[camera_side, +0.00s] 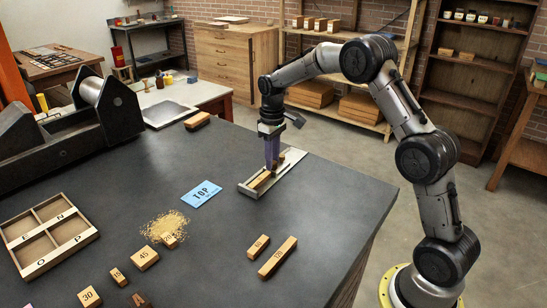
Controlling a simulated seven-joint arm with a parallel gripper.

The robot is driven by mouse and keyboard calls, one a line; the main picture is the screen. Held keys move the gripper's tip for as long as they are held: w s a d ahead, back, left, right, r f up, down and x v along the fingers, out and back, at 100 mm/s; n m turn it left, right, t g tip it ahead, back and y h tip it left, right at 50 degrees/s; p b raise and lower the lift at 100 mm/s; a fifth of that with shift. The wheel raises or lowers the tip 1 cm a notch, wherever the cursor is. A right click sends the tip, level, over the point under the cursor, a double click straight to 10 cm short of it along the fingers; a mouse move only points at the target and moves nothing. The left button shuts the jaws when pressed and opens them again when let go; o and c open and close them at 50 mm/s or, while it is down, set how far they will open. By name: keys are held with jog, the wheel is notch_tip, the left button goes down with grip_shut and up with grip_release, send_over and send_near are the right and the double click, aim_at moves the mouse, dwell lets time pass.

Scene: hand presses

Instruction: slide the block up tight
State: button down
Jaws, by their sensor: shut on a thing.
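A light metal channel (286,178) with raised edges lies slantwise near the far right edge of the dark table. A wooden block (259,181) lies in its near part. More wood shows just behind my fingers, and I cannot tell whether it is a separate block. My gripper (271,168) points straight down over the channel. Its purple fingers are shut on the wooden block. The fingers hide the middle of the channel, so any gap along the wood there cannot be seen.
Several numbered wooden blocks, such as 45 (144,258), lie nearer, beside a sawdust pile (163,225). A divided wooden tray (46,236) and a roller press (75,125) stand left.

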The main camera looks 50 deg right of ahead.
jog(key=c, duration=0.9)
grip_release()
notch_tip(320, 180, up, 14)
